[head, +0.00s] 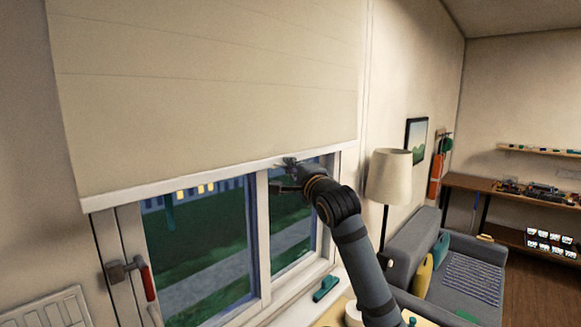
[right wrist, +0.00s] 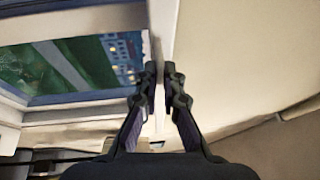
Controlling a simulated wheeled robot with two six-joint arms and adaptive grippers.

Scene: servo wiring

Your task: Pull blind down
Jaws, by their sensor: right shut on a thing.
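The cream roller blind (head: 210,90) hangs over the upper part of the window, and its lower edge slopes up to the right in the head view. A white bottom bar (head: 180,180) runs along that edge. My right gripper (head: 284,175) is at the bar, right of its middle. In the right wrist view, my right gripper (right wrist: 160,74) is shut on the white bar (right wrist: 163,35), one finger on each side. The blind's cloth (right wrist: 235,60) fills the right of that view. My left gripper is not in view.
The window (head: 205,245) shows below the blind, with a red-gripped handle (head: 148,283) on its left frame. A teal object (head: 325,288) lies on the sill. A floor lamp (head: 388,177) and grey sofa (head: 455,275) stand to the right. A radiator (head: 50,310) is at lower left.

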